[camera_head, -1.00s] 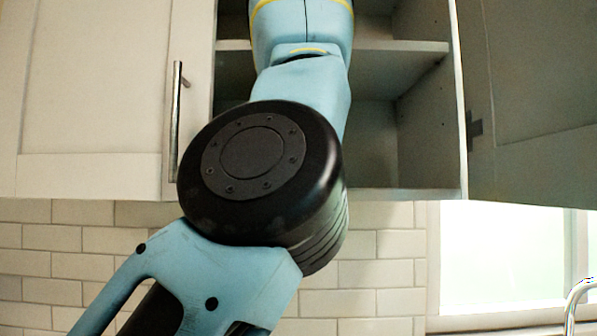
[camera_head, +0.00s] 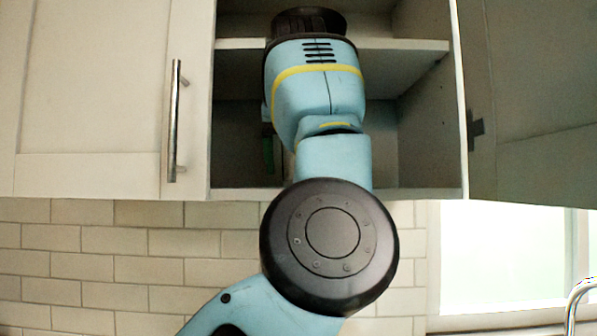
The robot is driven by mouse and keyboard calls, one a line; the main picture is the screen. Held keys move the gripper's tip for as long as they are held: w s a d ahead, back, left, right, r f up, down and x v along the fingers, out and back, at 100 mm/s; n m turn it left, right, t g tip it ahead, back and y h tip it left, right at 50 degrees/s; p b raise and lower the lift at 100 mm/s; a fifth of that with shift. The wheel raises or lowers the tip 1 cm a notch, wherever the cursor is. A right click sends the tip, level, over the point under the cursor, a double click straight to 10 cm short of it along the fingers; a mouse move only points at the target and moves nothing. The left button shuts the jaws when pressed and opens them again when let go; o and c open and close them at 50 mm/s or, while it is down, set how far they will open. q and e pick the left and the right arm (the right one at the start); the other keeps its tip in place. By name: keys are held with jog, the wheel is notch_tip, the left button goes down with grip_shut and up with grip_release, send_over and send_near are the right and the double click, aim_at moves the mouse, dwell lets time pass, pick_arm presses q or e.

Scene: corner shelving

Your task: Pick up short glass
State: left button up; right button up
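No short glass can be made out; the part of the open cabinet (camera_head: 240,193) behind my arm is hidden. One of my arms, blue and black, rises from the bottom and reaches up in front of the cabinet opening. It comes in from the lower left, so it seems to be my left arm. Its gripper does not show. A narrow dark greenish shape (camera_head: 268,152) shows just left of the arm in the lower compartment; I cannot tell what it is. My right gripper is not in view.
A shelf board (camera_head: 405,52) splits the cabinet into upper and lower compartments. A closed door (camera_head: 90,90) with a metal handle (camera_head: 174,120) is at left. An open door (camera_head: 535,85) stands at right. Below are a tiled wall (camera_head: 120,245), a window (camera_head: 500,255) and a faucet (camera_head: 577,300).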

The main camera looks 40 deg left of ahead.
pick_arm(q)
jog(key=c, duration=1.2)
jog(key=shift+a+r, duration=0.15)
